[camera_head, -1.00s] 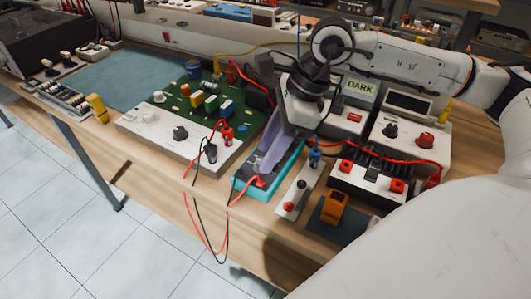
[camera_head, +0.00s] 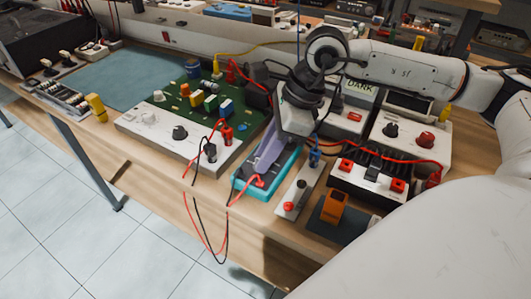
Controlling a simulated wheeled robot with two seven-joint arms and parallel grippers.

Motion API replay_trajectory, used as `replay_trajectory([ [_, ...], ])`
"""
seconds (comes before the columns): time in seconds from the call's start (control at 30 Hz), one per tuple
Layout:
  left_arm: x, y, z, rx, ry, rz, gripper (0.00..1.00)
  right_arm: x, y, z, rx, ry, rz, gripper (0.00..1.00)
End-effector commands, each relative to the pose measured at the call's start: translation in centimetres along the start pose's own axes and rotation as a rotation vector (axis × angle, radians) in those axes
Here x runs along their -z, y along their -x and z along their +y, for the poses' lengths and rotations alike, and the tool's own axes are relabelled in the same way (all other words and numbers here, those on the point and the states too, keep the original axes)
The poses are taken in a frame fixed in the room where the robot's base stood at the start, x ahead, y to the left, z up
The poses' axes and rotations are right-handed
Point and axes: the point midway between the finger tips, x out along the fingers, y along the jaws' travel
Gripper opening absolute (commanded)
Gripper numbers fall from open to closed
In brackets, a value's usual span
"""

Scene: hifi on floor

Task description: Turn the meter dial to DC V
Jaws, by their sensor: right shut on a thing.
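The meter (camera_head: 284,178) is a teal-cased device lying on the wooden bench in the middle of the view. A red lead and a black lead run near its front end. My right gripper (camera_head: 262,165) reaches down onto the meter from above, its lilac-grey fingers against the meter's face. The fingers are shut on the meter dial, which they and the gripper body hide. I cannot read the dial's setting or the meter's display. My left gripper is not in view.
A white panel with a green circuit board (camera_head: 183,97) stands left of the meter. A narrow white switch strip (camera_head: 298,190) and a white box with red terminals (camera_head: 367,180) stand to the right. A display reading DARK (camera_head: 361,87) is behind. Loose leads hang over the bench's front edge.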

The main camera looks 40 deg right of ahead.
Motion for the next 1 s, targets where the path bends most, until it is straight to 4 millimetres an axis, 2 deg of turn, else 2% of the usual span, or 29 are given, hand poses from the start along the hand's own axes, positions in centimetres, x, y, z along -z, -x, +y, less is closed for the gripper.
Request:
replay_trajectory([
  [0.27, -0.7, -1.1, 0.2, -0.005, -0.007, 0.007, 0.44, 0.1, -0.3, 0.2, 0.06, -0.14, -0.003, 0.0],
  [0.6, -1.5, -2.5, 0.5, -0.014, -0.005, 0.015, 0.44, -0.1, -0.3, 0.4, 0.17, -0.404, -0.005, 0.0],
  [1.0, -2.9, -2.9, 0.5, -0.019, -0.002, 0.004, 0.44, -0.3, -0.1, 0.6, 0.264, -0.634, -0.005, 0.0],
])
